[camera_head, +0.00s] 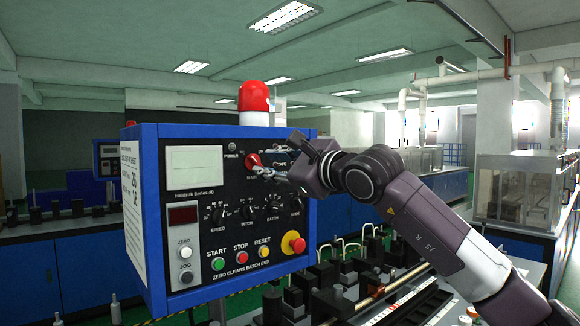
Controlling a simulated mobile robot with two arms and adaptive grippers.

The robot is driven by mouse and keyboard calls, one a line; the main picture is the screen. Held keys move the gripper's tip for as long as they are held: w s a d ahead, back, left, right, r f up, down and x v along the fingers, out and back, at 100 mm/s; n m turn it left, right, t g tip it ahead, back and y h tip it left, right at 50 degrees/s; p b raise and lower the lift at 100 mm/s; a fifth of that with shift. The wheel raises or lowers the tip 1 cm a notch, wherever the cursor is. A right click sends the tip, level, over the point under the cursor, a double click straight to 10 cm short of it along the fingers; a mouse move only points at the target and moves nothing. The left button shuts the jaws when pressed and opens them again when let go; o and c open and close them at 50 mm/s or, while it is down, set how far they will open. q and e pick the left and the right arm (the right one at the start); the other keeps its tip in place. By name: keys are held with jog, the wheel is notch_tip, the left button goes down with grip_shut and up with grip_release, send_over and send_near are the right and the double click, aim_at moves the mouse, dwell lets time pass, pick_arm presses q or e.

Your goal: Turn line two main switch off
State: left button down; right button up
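A blue control box (147,215) with a black front panel stands left of the middle. Its red main switch (253,160) is a rotary knob at the panel's upper right, above the small label "MAIN". My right gripper (266,162) reaches in from the right in front of the panel. Its fingers are spread, one above and one below the level of the red knob, close to its right side. I cannot tell whether they touch it. The knob's exact pointing direction is too small to read. My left gripper is not in view.
Below the switch sit a row of black dials (248,212), the green start button (218,264), and a red emergency knob (293,243) on yellow. A red beacon (254,97) tops the box. A machine bed with black blocks (330,298) lies below my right arm.

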jog(key=v, duration=0.8)
jog(key=shift+d+f, duration=0.1)
jog(key=shift+d, duration=0.05)
